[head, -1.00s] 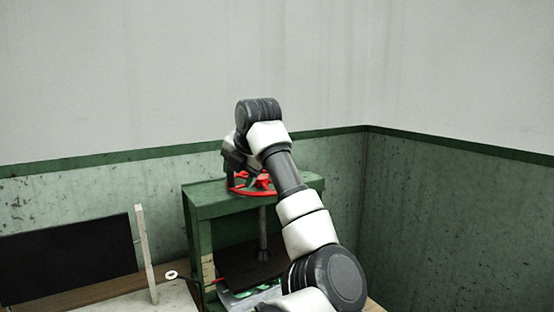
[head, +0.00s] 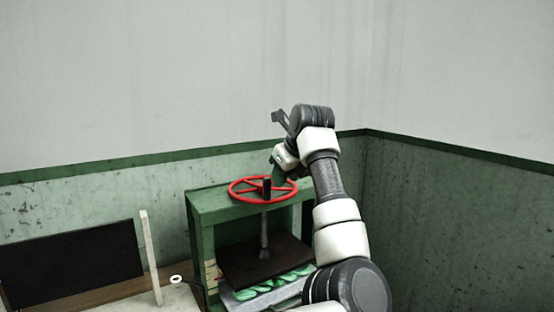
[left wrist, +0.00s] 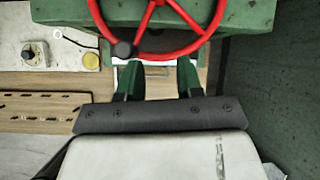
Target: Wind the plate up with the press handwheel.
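The red handwheel (head: 240,197) sits on top of the green press frame (head: 205,212), with a dark upright knob (head: 267,187). The wheel and its knob (left wrist: 123,48) also show in the left wrist view. A shaft (head: 264,235) runs down to the dark plate (head: 240,262). Green skeins (head: 262,289) lie below the plate on a pale tray. My left gripper (head: 277,172) is at the wheel's back right, apart from the knob. In the left wrist view its two green fingers (left wrist: 160,80) are spread with nothing between them. My right gripper is not in view.
A dark panel (head: 75,262) and a pale upright post (head: 150,255) stand left of the press, with a small white ring (head: 176,279) beside them. A yellow round thing (left wrist: 91,61) shows in the left wrist view. Walls close off the back and right.

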